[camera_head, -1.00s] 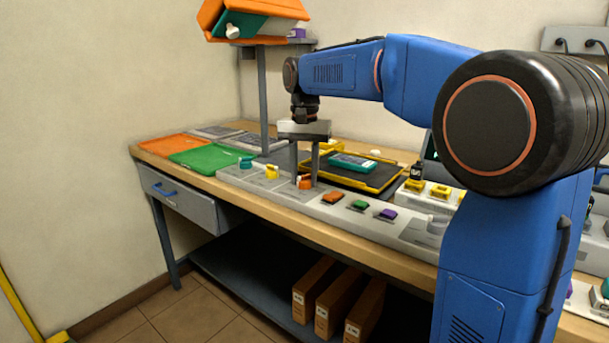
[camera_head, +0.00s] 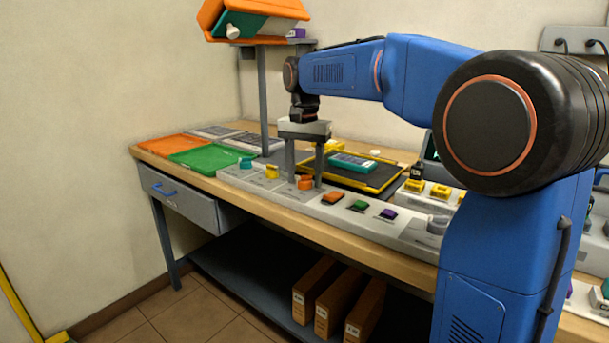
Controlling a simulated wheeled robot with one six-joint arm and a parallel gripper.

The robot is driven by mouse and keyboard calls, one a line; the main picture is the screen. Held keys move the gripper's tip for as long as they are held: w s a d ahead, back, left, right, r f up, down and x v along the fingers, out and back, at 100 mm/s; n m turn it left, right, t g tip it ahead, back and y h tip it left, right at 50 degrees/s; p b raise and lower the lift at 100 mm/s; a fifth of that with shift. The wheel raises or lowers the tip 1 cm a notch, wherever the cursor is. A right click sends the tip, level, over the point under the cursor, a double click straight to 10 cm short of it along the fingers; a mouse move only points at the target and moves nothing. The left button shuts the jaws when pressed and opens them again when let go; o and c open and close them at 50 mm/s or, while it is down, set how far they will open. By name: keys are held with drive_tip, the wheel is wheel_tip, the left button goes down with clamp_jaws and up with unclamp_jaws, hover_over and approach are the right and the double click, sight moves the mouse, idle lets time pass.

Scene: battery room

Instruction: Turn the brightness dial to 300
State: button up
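A light grey control panel (camera_head: 338,211) along the bench's front edge carries a teal dial (camera_head: 246,162), a yellow dial (camera_head: 271,172) and an orange dial (camera_head: 305,183). Their labels and scales are too small to read, so I cannot tell which is the brightness dial or its setting. My gripper (camera_head: 305,180) points down at the orange dial, with its two fingers apart, one on each side of it in the picture. It looks open, and I see no clear contact with the dial.
Orange, green and purple buttons (camera_head: 360,205) sit right of the dials. Behind is a black tray with a yellow rim (camera_head: 399,184), holding a teal device (camera_head: 352,162). A grey post (camera_head: 264,100) rises behind my gripper. Orange and green mats (camera_head: 205,157) lie left.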

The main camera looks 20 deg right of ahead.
wheel_tip(320, 180, up, 17)
drive_tip(key=shift+r, duration=0.2)
idle(0.7)
